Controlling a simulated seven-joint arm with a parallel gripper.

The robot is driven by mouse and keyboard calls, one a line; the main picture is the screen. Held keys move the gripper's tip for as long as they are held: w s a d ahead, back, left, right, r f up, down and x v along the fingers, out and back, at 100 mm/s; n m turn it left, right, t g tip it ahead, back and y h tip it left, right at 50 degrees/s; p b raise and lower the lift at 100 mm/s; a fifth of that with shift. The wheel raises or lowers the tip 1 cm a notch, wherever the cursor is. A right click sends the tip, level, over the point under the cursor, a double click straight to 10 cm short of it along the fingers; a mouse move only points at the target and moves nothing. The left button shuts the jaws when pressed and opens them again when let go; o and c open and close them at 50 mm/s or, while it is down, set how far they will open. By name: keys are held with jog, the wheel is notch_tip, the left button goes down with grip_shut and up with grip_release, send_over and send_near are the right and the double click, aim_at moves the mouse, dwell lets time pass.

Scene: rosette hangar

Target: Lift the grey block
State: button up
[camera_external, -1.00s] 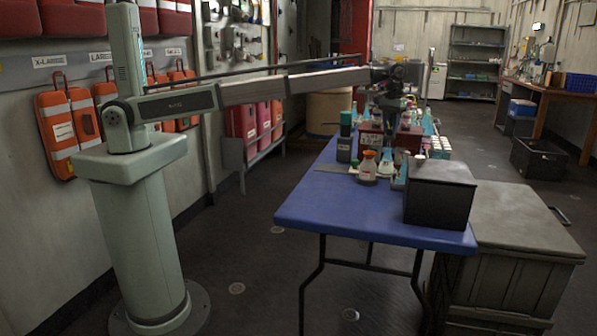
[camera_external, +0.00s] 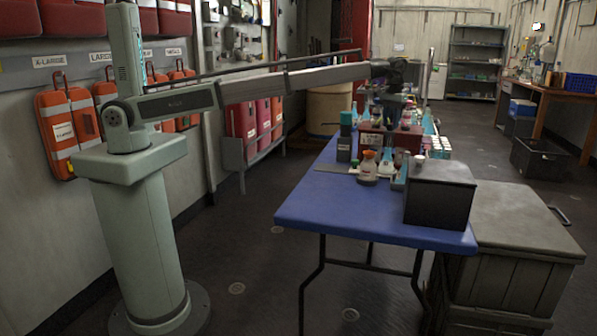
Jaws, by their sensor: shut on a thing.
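My gripper (camera_external: 391,117) is small and dark in the picture, over the far part of the blue table, among crowded bottles and boxes. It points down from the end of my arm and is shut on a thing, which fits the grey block. The block's outline cannot be made out against the clutter and the dark fingers. Whether it is clear of the table top cannot be told from this view.
The blue table (camera_external: 340,205) has a bare front left part. A dark lidded box (camera_external: 439,195) stands at its front right corner. A large grey crate (camera_external: 525,235) stands right of the table.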

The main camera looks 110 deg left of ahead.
jog(key=shift+r, duration=1.55)
jog(key=o, duration=0.8)
notch_tip(320, 180, up, 7)
dwell(0.4)
